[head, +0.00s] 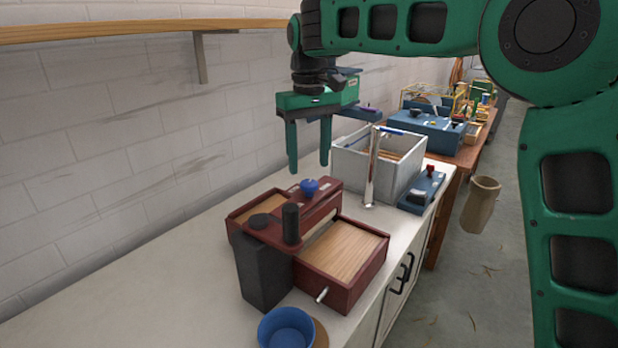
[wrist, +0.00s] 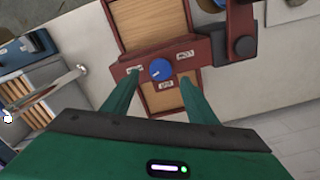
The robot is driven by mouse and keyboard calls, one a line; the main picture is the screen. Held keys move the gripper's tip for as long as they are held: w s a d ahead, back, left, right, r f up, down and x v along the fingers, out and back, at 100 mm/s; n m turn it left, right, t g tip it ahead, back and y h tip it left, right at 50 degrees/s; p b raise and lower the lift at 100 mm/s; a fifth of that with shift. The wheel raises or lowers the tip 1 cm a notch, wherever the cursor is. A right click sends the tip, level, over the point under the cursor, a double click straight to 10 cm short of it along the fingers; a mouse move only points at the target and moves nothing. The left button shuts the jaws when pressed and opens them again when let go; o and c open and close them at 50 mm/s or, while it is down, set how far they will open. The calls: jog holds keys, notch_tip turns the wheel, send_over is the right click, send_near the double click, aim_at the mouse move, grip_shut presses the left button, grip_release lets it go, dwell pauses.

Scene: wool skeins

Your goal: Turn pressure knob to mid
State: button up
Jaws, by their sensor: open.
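The pressure knob (head: 310,185) is a small blue knob on top of a dark red machine (head: 335,290) with wooden panels. In the wrist view the knob (wrist: 160,69) sits among several small white labels, too small to read surely; which one it points at I cannot tell. My green gripper (head: 309,170) is open and empty, fingers pointing down, above and a little behind the knob in the head view. In the wrist view the two fingers (wrist: 155,90) lie to either side of the knob's line, apart from it.
A black post (head: 291,224) stands on the machine near the knob. A grey bin (head: 410,174) with a metal upright (head: 372,165) stands behind. A blue cup (head: 286,330) stands at the front, and a blue box with a red button (head: 424,192) is at right. The counter's left side is clear.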

aim_at(309, 182)
jog(key=shift+f, duration=2.55)
jog(key=c, duration=1.1)
